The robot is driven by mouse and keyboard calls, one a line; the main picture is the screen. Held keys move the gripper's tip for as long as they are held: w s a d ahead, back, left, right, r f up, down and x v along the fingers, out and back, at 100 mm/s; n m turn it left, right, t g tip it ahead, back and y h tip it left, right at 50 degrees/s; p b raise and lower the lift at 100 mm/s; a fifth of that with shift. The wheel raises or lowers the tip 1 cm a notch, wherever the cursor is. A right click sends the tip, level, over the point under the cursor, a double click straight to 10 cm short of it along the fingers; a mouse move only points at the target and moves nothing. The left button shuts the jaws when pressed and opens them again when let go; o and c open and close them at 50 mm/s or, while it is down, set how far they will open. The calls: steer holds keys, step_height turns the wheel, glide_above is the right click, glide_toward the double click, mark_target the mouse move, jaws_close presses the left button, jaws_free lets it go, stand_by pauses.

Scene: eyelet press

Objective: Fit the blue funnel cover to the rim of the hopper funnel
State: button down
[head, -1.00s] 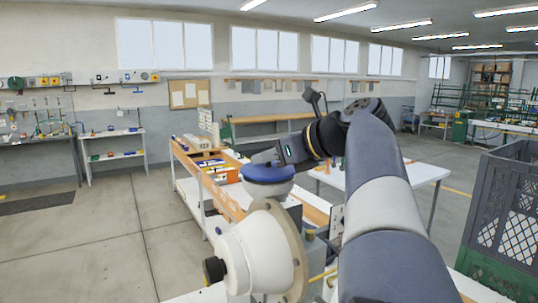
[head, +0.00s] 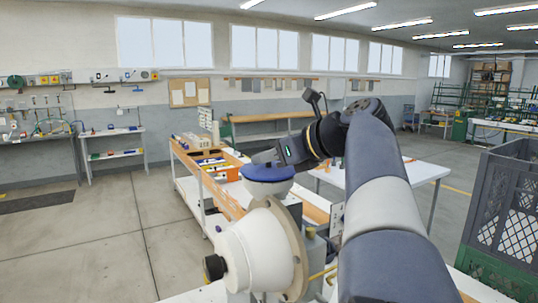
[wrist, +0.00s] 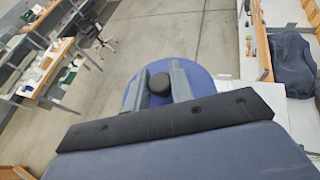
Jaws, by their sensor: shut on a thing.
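The blue funnel cover (head: 268,173) is a round disc with a black knob, nearly level in the head view. It also shows in the wrist view (wrist: 202,88), partly hidden by the fingers. My gripper (wrist: 158,84) is shut on its knob, one finger on each side; in the head view my gripper (head: 268,159) is over the cover. The pale hopper funnel (head: 268,188) is directly under the cover, above the white press body. The cover hides its rim, and I cannot tell whether the two touch or a small gap remains.
The white press body (head: 250,254) with its beige ring stands below the funnel. A wooden-topped bench (head: 215,186) with bins is behind it. A white table (head: 425,170) is behind my arm, and a dark crate (head: 508,215) stands at right. The floor at left is clear.

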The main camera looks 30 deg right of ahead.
steer(key=shift+f, duration=0.25)
steer(key=c, duration=1.1)
jaws_free()
steer(key=shift+c, duration=0.2)
steer(key=shift+r, duration=2.5)
steer(key=shift+f, duration=2.5)
steer(key=shift+r, duration=0.1)
